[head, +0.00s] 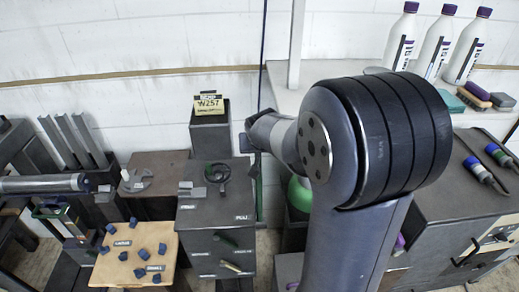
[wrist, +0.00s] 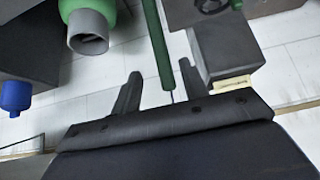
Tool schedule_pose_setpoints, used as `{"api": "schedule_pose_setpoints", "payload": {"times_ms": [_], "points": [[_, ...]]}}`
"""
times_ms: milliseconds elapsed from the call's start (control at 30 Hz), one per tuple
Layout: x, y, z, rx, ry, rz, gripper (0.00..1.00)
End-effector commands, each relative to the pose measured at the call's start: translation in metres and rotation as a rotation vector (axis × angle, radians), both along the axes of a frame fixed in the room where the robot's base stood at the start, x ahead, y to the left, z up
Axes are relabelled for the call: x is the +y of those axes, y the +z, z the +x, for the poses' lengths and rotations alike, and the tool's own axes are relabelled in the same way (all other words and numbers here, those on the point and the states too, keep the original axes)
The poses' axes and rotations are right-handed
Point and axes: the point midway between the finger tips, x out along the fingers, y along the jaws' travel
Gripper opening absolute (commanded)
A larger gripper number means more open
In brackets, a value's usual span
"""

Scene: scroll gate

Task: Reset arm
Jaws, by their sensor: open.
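My gripper (wrist: 160,68) shows in the wrist view with its two dark fingers spread apart. No object is visibly gripped. A green pole (wrist: 157,45) appears between the fingers; I cannot tell its distance from them. In the head view my arm rises from the lower middle, bends at a large dark joint and reaches left. The small visible part of my gripper (head: 248,143) is near the cabinet with the handwheel, mostly hidden by the arm.
A W257 sign (head: 208,104) stands on a post behind a dark handwheel (head: 217,172). A wooden board (head: 135,255) holds several blue pieces. White bottles (head: 435,45) stand on a right shelf. In the wrist view, a green cylinder (wrist: 88,15) is upper left.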

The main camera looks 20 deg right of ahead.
Motion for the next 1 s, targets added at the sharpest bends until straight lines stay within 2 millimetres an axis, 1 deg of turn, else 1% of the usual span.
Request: {"api": "schedule_pose_setpoints", "payload": {"times_ms": [233,367,800,1000], "points": [[0.000,-0.002,0.001,0.001,-0.001,-0.001,0.42],[-0.002,-0.008,0.006,0.002,-0.001,0.000,0.42],[-0.010,-0.055,0.041,0.004,-0.001,0.000,0.42],[-0.013,-0.074,0.055,0.002,0.000,-0.001,0.42]]}}
